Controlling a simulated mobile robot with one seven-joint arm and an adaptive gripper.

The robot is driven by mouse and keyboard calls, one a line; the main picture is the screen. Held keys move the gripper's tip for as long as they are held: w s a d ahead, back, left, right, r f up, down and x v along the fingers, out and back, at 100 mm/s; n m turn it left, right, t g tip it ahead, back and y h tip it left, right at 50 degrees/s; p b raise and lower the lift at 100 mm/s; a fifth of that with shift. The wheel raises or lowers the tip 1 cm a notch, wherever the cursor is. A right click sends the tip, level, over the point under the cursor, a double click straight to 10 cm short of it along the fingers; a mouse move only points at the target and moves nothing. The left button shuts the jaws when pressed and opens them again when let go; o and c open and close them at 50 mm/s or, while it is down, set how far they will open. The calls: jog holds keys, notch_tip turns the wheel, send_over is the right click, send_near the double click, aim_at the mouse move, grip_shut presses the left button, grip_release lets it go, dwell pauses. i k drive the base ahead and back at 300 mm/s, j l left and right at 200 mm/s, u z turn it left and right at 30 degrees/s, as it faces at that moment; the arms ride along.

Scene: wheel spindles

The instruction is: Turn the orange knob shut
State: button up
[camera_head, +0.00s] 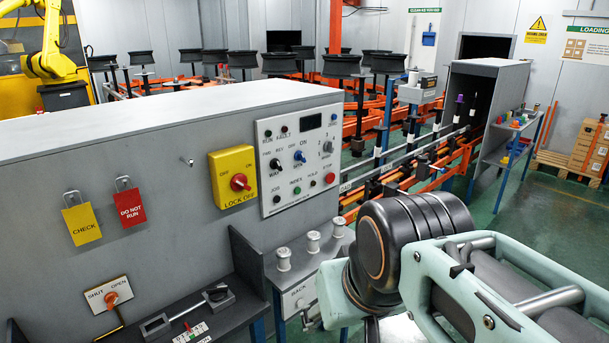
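The orange knob (112,298) sits on a small white plate (95,291) marked SHUT on the left and OPEN on the right. The plate is at the lower left, low on the grey cabinet front. The knob is too small for me to tell which word it points to. A thin line runs down from it. My arm (420,250) fills the lower right, well to the right of the knob and apart from it. My gripper is not clearly visible, hidden behind or below my arm.
A dark shelf (225,318) with tools lies right of the knob. Above are a yellow lock-off switch (233,200), a control panel (298,200), and yellow (82,224) and red (130,207) hanging tags. White spools (283,258) stand on a rack between shelf and arm.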

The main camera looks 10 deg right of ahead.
aim_at(112, 298)
jog(key=u, duration=1.25)
